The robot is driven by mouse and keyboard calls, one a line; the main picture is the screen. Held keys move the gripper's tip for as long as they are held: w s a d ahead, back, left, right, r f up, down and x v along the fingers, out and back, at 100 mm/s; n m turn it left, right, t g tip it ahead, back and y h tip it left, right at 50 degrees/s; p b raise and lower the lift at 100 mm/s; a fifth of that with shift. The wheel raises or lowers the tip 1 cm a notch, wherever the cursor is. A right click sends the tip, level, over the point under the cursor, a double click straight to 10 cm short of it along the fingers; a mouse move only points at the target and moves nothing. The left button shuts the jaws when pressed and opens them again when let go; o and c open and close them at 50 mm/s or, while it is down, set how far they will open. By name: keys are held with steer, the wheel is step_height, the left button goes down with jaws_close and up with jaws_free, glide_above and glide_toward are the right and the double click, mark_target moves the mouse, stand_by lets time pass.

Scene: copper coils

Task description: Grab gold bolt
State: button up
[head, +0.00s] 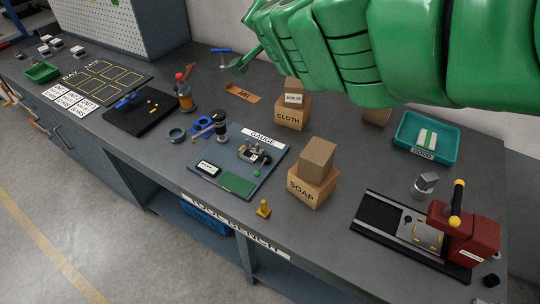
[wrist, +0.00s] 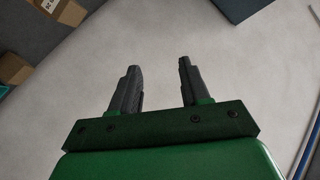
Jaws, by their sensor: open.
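A small gold bolt (head: 263,209) stands upright on the grey bench near its front edge, left of and in front of the SOAP box, in the head view. My gripper (wrist: 158,66) shows in the wrist view with its two dark fingers apart and nothing between them. The gold bolt is not visible in the wrist view. My green arm spans the top right of the head view, and I cannot clearly make out the fingers there.
The SOAP box (head: 312,188) has a smaller box on top. Behind the bolt lies the gauge board (head: 205,187). A red-and-black machine (head: 470,235), a teal tray (head: 453,152) and the CLOTH box (head: 291,116) also stand on the bench. Bare bench surrounds the bolt.

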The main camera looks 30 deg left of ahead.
step_height(320, 180, down, 3)
steer(key=s+a+m+t+h, duration=0.1)
steer(key=a+m+t+h, duration=0.1)
steer(key=a+h, duration=0.1)
steer(key=m+h, duration=0.2)
steer(key=h, duration=0.9)
glide_above(262, 205)
steer(key=s+a, duration=0.2)
steer(key=s, duration=0.2)
step_height(262, 205, down, 14)
step_height(262, 205, down, 23)
steer(key=shift+a+f, duration=0.1)
steer(key=shift+a, duration=0.05)
steer(key=shift+x, duration=1.25)
steer(key=shift+w+d+f, duration=0.3)
steer(key=shift+w+d, duration=0.15)
steer(key=shift+w, duration=0.2)
steer(key=shift+w+d+f, duration=0.3)
steer(key=shift+w+d, duration=0.1)
steer(key=shift+w, duration=0.2)
steer(key=shift+x, duration=1)
jaws_close()
